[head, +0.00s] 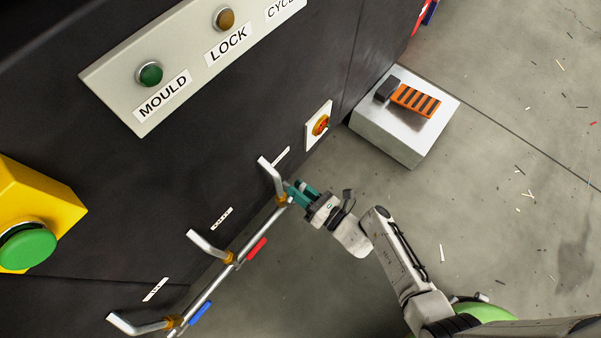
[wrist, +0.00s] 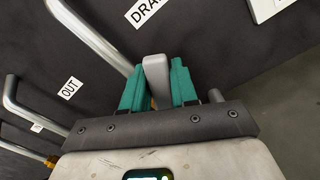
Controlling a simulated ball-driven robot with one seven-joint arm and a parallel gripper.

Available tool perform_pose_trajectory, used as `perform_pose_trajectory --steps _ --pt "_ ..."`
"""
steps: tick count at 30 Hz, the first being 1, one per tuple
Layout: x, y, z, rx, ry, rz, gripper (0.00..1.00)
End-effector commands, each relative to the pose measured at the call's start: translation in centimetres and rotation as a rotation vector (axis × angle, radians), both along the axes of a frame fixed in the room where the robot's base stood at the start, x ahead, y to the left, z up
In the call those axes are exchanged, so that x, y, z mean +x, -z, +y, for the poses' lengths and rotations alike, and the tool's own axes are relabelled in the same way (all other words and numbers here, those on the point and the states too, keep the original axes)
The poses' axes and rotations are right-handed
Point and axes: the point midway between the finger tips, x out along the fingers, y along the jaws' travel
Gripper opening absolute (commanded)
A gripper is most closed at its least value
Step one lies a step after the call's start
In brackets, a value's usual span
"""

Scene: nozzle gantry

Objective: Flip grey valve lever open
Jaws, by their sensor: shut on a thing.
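The grey valve lever (wrist: 155,78) stands between the teal fingers of my gripper (wrist: 158,88) in the wrist view. The fingers are shut on it, one on each side, and its tip shows between them. In the head view my gripper (head: 300,193) is at the uppermost valve (head: 282,199) of the pipe row. The fingers largely hide the grey lever there. A label starting "DRA" (wrist: 146,10) is on the dark panel beyond the lever.
A red lever (head: 257,248) and a blue lever (head: 200,313) are on the valves lower along the same pipe (head: 209,288). Bent pipes (head: 205,243) rise at the left. A pale box (head: 389,139) carries an orange slotted part (head: 415,101). Open floor lies to the right.

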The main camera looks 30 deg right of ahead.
Motion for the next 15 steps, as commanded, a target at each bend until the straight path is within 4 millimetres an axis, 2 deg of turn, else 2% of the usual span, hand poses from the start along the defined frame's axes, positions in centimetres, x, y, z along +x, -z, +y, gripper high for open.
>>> perform_pose_trajectory --steps 8,9,15 --pt "-0.09 0.09 -0.05 0.000 0.001 0.002 0.00" --pt "-0.09 0.09 -0.04 0.000 0.001 0.002 0.32" --pt "-0.06 0.06 -0.02 0.001 0.000 0.002 0.49"
